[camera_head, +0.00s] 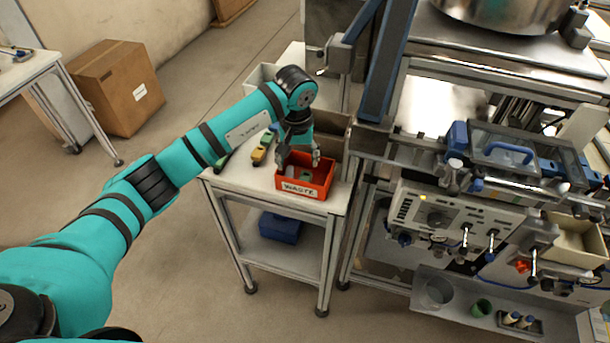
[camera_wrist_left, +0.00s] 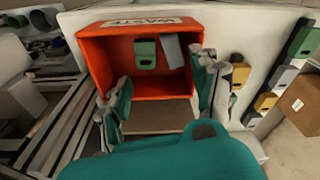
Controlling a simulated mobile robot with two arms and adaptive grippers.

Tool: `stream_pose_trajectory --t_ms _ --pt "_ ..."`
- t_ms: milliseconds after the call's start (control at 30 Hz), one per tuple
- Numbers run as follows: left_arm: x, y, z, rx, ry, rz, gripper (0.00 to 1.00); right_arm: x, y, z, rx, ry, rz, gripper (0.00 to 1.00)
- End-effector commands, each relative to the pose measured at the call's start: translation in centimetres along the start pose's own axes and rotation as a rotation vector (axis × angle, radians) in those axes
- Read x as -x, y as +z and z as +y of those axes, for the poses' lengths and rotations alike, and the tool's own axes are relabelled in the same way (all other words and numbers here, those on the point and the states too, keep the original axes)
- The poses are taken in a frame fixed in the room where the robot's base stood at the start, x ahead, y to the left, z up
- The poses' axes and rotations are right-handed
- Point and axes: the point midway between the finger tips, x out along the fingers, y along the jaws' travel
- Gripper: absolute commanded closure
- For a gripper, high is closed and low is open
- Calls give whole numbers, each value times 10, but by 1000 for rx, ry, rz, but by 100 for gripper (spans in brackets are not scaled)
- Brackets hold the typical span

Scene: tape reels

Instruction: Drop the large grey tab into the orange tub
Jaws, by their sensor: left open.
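The orange tub (camera_head: 323,187), marked WASTE, stands on the small white table; it also shows in the wrist view (camera_wrist_left: 103,62). A grey tab (camera_wrist_left: 172,51) is inside it, tilted near the labelled wall. A green tab with a hole (camera_wrist_left: 145,54) is beside it. In the head view the grey tab (camera_head: 290,172) and green tab (camera_head: 305,177) show only small. My left gripper (camera_head: 299,160) is at the tub's far side, over its opening. Its fingers (camera_wrist_left: 163,92) are spread apart with nothing between them. My right gripper is not in view.
Yellow and green blocks (camera_head: 259,154) lie left of the tub. A grey bin (camera_head: 258,76) is behind them. A blue box (camera_head: 280,228) sits on the lower shelf. A machine bench (camera_head: 446,213) stands close on the right. The floor at left front is clear.

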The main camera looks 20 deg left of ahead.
Motion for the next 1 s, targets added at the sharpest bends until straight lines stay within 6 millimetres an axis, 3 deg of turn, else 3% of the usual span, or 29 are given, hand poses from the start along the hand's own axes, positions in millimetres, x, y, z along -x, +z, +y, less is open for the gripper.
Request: stream_pose_trajectory --t_ms 233,500,700,1000 --pt "19 -2 0 1 1 5 37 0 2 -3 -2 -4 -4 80" --pt "76 -2 0 1 0 5 37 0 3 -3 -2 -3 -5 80" --pt "108 -1 0 0 1 2 37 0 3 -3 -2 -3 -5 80" --pt "120 0 0 0 0 -1 37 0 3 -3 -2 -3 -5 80"
